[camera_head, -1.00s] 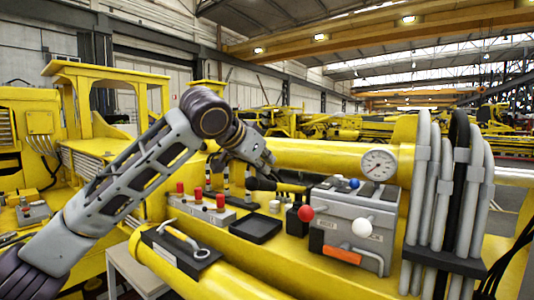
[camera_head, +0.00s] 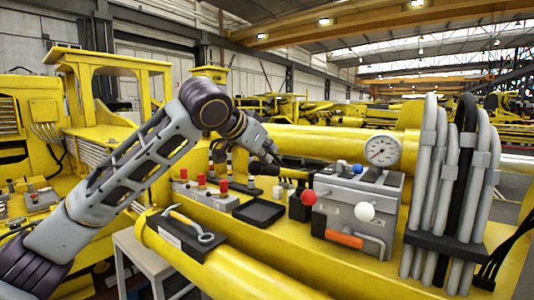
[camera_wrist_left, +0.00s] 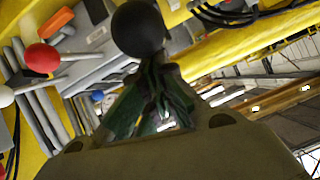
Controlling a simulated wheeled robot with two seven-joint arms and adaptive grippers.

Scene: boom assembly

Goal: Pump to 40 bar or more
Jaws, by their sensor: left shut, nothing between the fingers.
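My left gripper (camera_head: 274,156) reaches in from the left, shut and empty, beside a black ball knob (camera_head: 264,169). In the left wrist view the dark fingers (camera_wrist_left: 160,90) point at this knob (camera_wrist_left: 137,28), close to it; I cannot tell whether they touch. The knob appears to belong to a lever beside the grey valve block (camera_head: 350,205). A round white pressure gauge (camera_head: 382,150) sits on the yellow pipe; its reading is too small to make out. My right gripper is out of view.
The block carries a red ball lever (camera_head: 308,198), a white ball lever (camera_head: 364,211) and an orange handle (camera_head: 344,239). Grey hoses (camera_head: 430,180) stand at right.

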